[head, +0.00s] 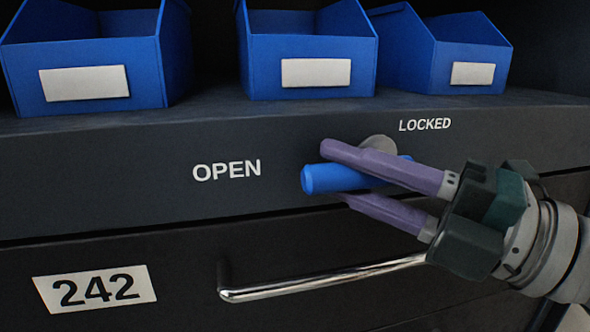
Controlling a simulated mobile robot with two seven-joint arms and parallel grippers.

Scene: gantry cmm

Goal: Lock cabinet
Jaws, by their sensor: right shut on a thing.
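The dark cabinet (110,175) fills the view. A blue lock handle (325,179) sits on its upper front band, on a round grey hub (379,145). The handle lies roughly level and its free end points left, toward the word OPEN (226,170). The word LOCKED (425,125) stands above and right of the hub. My right gripper (345,175) comes in from the right, with its purple fingers above and below the handle, shut on it. The fingers hide part of the handle. My left gripper is not in view.
Three blue bins (310,52) with blank white labels stand on the shelf above. A chrome drawer handle (320,281) sticks out below my right gripper. A label reading 242 (96,288) is at the lower left.

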